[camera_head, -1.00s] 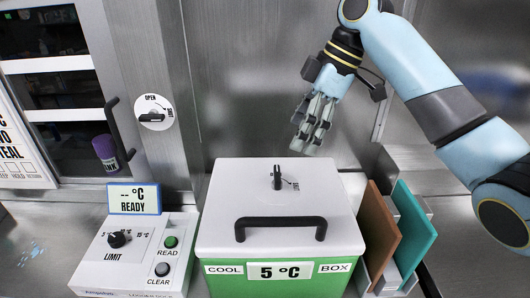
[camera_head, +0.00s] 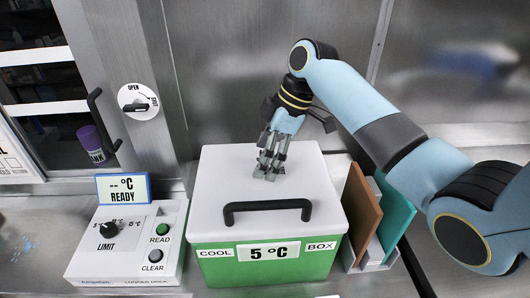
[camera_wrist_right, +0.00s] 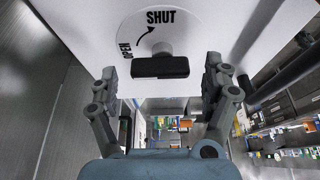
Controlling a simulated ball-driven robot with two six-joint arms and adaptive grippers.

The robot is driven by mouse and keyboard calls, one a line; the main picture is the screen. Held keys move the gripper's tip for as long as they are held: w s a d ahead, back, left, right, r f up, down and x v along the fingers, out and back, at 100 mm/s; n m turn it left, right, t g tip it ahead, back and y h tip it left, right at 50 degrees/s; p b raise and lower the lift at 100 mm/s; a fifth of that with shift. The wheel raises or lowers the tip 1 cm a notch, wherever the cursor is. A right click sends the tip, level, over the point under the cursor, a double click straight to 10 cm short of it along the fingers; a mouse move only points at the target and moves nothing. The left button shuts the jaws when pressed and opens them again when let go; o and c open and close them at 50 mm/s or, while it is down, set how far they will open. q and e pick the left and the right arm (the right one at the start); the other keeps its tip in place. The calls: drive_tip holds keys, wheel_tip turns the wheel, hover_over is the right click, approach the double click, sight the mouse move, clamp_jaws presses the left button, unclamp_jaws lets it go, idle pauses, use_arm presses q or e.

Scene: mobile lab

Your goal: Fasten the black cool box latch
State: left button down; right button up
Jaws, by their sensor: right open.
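The cool box (camera_head: 315,185) is green with a white lid and a black carrying handle (camera_head: 267,207). In the right wrist view, the black latch (camera_wrist_right: 160,67) is a short bar on a round white plate (camera_wrist_right: 185,35) marked OPEN and SHUT, with an arrow curving towards SHUT. The bar lies across the picture; which mark it points to is unclear. My right gripper (camera_head: 268,170) is open over the lid, behind the handle, and hides the latch in the head view. In the wrist view its fingers stand either side of the bar, with gaps. My left gripper is not in view.
A white control box (camera_head: 127,245) with a knob and two buttons stands left of the cool box. Brown (camera_head: 361,212) and teal (camera_head: 397,215) panels stand in a rack on the right. A cabinet door with a similar round latch (camera_head: 138,102) is at the back left.

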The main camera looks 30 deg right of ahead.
drive_tip(key=c, duration=1.2)
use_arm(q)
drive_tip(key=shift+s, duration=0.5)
